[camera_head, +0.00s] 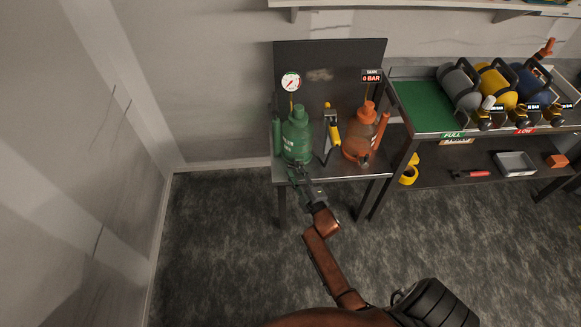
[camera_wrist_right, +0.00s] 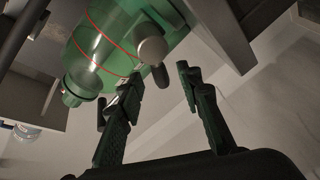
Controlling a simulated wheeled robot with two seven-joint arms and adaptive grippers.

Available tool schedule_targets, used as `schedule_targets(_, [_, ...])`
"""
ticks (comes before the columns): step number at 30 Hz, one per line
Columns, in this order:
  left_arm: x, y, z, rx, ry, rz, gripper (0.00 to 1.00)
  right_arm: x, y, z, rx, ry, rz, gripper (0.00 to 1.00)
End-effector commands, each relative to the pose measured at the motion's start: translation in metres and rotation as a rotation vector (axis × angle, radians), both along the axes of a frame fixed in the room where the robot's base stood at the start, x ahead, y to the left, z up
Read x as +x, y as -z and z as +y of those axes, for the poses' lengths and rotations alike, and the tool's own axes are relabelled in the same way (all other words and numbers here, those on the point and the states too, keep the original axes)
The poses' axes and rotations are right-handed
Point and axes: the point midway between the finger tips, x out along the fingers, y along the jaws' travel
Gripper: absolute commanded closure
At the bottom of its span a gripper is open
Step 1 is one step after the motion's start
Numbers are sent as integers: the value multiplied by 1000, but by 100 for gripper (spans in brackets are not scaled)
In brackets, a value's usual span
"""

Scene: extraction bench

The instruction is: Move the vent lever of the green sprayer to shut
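The green sprayer (camera_head: 297,138) stands on the left of the small bench, below a round pressure gauge (camera_head: 291,82). In the right wrist view its translucent green tank (camera_wrist_right: 108,42) with red bands fills the upper left. A grey round knob (camera_wrist_right: 151,50) with a short dark lever (camera_wrist_right: 161,75) sticks out from it. I cannot tell the lever's setting. My right gripper (camera_head: 297,172) is at the sprayer's lower front. In the wrist view its fingers (camera_wrist_right: 160,88) are apart, with the lever's end near the gap between them. My left gripper is not in view.
An orange sprayer (camera_head: 360,137) stands to the right on the same bench, with a yellow-black tool (camera_head: 332,127) between them. The floor in front is clear.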

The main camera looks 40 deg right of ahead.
Motion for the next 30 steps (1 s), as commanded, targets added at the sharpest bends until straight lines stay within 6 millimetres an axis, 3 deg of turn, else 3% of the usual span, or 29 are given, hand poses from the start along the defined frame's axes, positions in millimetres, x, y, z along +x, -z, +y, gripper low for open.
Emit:
schedule_targets(6, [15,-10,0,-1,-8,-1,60,24,2,-4,1,1,3,67])
schedule_targets(17, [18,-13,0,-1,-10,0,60,29,1,-5,1,1,3,67])
schedule_targets(30, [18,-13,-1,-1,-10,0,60,28,1,-5,1,1,3,97])
